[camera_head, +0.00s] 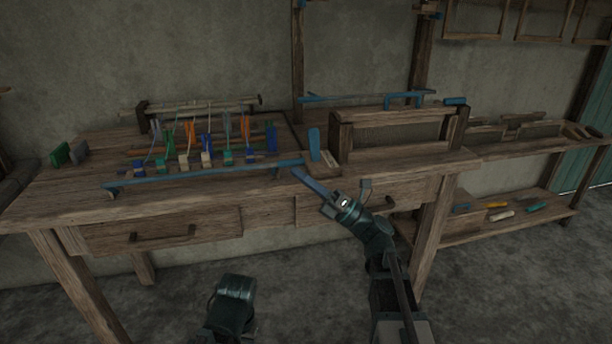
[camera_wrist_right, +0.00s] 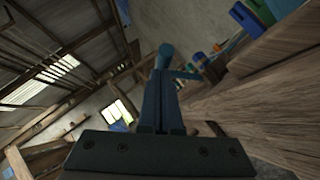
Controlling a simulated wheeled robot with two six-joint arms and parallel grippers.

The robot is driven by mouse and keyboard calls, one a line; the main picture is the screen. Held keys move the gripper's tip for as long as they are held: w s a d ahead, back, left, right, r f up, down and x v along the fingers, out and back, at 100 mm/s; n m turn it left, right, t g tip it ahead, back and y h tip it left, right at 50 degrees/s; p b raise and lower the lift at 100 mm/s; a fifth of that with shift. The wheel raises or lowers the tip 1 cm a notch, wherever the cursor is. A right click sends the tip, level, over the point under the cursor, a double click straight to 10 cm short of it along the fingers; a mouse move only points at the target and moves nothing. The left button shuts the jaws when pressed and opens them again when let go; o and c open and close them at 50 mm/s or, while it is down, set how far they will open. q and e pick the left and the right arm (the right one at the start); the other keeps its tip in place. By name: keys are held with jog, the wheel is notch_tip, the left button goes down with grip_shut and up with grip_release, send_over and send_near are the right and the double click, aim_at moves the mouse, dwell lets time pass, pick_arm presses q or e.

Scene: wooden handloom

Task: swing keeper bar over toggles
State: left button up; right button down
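The keeper bar (camera_head: 200,174) is a long blue bar lying along the bench front, with a short leg near each end. Several toggles (camera_head: 206,158) in blue, green and white hang on cords in a row behind it, so the bar is on their near side. My right gripper (camera_head: 298,173) is at the bar's right end. In the right wrist view its two fingers (camera_wrist_right: 162,105) are close together, with a round blue knob (camera_wrist_right: 165,50) just past the tips. Whether they pinch anything is unclear. My left arm shows low in the head view, with no fingers visible.
A blue upright block (camera_head: 314,144) stands just right of the bar's end. A wooden frame (camera_head: 400,115) with blue pieces on top is farther right. Green blocks (camera_head: 69,154) stand at the bench's left. Drawers (camera_head: 180,228) with handles are below the front edge.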

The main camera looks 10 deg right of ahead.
aim_at(300, 161)
jog(key=r+m+p, duration=0.1)
jog(key=p, duration=0.1)
jog(key=w+r+m+h+p, duration=0.1)
jog(key=r+p, duration=0.1)
jog(key=shift+w+r+t, duration=0.15)
jog(key=shift+w+t, duration=0.05)
jog(key=shift+t, duration=0.1)
jog(key=shift+w+r+p, duration=0.4)
jog(key=shift+w+p, duration=0.15)
jog(key=shift+w, duration=0.2)
jog(key=shift+w+r+p, duration=0.4)
jog(key=shift+w+p, duration=0.1)
jog(key=shift+w, duration=0.2)
jog(key=shift+w+a+r+m+h+p, duration=0.1)
jog(key=shift+w+r+m+h+p, duration=0.05)
jog(key=shift+w+m+h+p, duration=0.65)
jog(key=shift+w+r+m+h+p, duration=0.15)
jog(key=shift+w+m+p, duration=0.35)
jog(key=shift+w, duration=0.55)
jog(key=shift+w+a+r+m+h+p, duration=0.1)
jog(key=shift+w+m+h+p, duration=0.4)
jog(key=shift+w+p, duration=0.35)
